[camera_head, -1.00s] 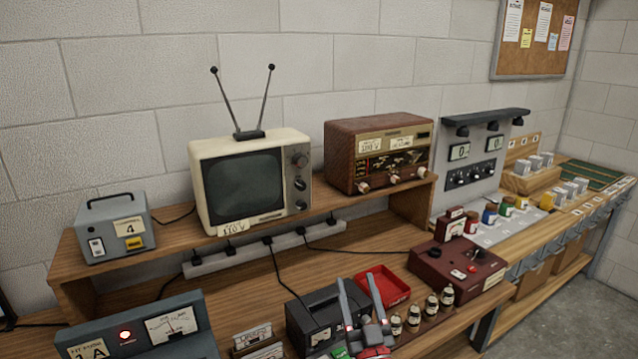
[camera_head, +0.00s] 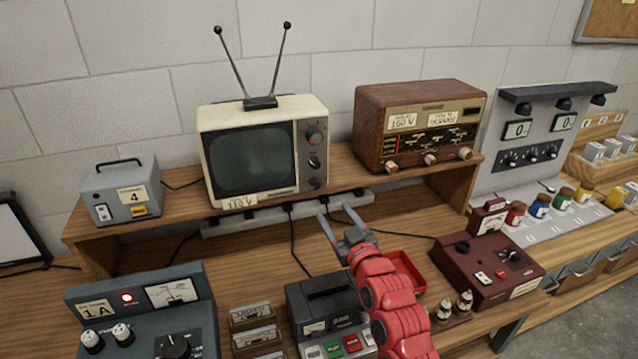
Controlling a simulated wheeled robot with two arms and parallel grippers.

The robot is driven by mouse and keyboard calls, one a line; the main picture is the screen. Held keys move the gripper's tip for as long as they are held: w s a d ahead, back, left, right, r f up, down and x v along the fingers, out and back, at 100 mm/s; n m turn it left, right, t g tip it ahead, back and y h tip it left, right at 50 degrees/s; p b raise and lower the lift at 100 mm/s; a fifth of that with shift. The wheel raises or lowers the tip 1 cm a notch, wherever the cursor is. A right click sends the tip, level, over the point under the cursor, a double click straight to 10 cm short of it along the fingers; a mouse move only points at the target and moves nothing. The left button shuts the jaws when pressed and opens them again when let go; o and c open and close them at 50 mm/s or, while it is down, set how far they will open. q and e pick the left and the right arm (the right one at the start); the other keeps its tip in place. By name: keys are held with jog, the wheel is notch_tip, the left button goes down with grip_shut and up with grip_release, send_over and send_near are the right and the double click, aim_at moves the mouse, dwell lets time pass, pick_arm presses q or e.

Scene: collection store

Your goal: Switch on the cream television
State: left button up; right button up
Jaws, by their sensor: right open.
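The cream television (camera_head: 262,151) stands on the wooden shelf, with a dark screen and two antenna rods on top. Its right-hand panel has several dark knobs (camera_head: 315,162). A paper label reading about 110 V hangs at its lower front edge. My right gripper (camera_head: 335,218) is open and empty, its two grey fingers pointing up toward the shelf edge, below and right of the television and apart from the knobs in the picture. The red arm behind it comes up from the bottom. My left gripper is not in view.
A brown radio (camera_head: 420,130) stands right of the television, and a grey box marked 4 (camera_head: 122,190) stands left. A power strip (camera_head: 270,216) runs under the shelf. A grey unit with a lit red lamp (camera_head: 145,310), a black device (camera_head: 325,300), a red tray (camera_head: 405,270) and a maroon box (camera_head: 487,268) occupy the bench.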

aim_at(316, 185)
jog(key=p+x, duration=0.3)
jog(key=x, duration=0.8)
jog(key=shift+w+a+p, duration=0.1)
jog(key=shift+w+p, duration=0.2)
jog(key=shift+p, duration=0.05)
grip_shut()
